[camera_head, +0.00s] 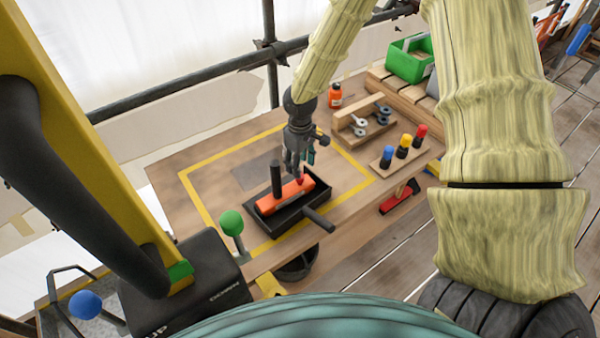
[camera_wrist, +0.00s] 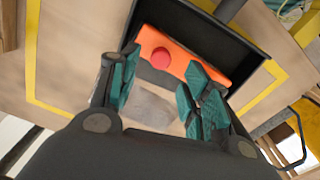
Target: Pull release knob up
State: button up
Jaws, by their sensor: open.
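The red release knob (camera_wrist: 160,58) is a small round button-like top on an orange block (camera_wrist: 186,66). In the head view the knob (camera_head: 301,180) is small and partly covered by my gripper. The orange block (camera_head: 270,203) lies in a black open box (camera_head: 254,226) on the wooden table. My gripper (camera_head: 299,164) points down just above the block. In the wrist view its teal-padded fingers (camera_wrist: 163,78) stand apart, with the knob appearing between and slightly beyond them. I see no contact with the knob; the exact height gap cannot be told.
A black upright handle (camera_head: 276,180) stands close left of my gripper, and another black handle (camera_head: 318,220) sticks out from the box. A green ball lever (camera_head: 232,224) stands at the front left. A rack of blue, yellow and red knobs (camera_head: 386,158) is to the right.

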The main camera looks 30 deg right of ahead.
jog(key=shift+f+p, duration=0.7)
jog(key=shift+f, duration=2.1)
jog(key=shift+c, duration=0.4)
grip_shut()
